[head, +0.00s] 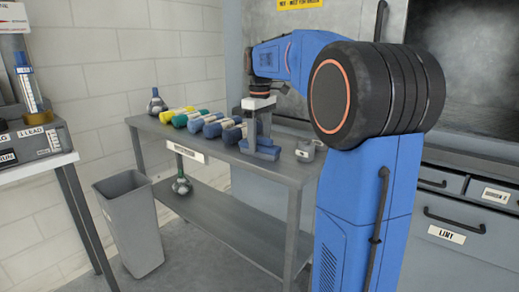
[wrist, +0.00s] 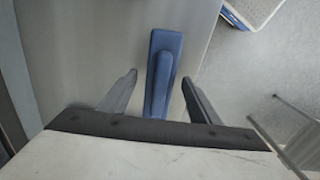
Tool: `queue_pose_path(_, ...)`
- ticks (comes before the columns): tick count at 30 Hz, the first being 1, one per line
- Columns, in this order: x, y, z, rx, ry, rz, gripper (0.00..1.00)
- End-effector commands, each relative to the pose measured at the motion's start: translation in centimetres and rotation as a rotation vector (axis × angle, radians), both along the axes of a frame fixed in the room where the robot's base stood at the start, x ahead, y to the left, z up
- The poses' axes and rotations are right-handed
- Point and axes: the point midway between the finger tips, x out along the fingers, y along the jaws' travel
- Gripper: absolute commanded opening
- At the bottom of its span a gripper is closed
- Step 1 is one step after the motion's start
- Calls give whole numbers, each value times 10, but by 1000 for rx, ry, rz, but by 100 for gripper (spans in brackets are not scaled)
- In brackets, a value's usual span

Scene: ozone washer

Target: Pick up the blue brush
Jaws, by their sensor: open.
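The blue brush (wrist: 166,48) lies lengthwise in the wrist view, a flat blue block with a narrower raised blue bar along it. My gripper (wrist: 159,77) is open above it, with one finger on each side and visible gaps between the fingers and the brush. The brush's near end runs down close to the dark edge of the gripper's body. In the head view, my gripper (head: 258,138) points down at the tabletop, and a blue-grey piece by the fingers, apparently the brush (head: 265,154), is partly hidden.
The grey metal table (head: 285,172) holds several rollers in yellow, green and blue (head: 211,129) left of my gripper. A small metal cup (head: 305,151) stands close on the right. A dark flask (head: 156,103) stands at the far left end. A grey bin (head: 133,220) is on the floor.

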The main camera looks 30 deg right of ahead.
Motion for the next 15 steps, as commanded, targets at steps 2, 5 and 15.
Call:
queue_pose_path(2, 0, 0, 0, 0, 0, 0, 57)
queue_pose_path(5, 0, 0, 0, 0, 0, 0, 33)
queue_pose_path(15, 0, 0, 1, 0, 0, 0, 9)
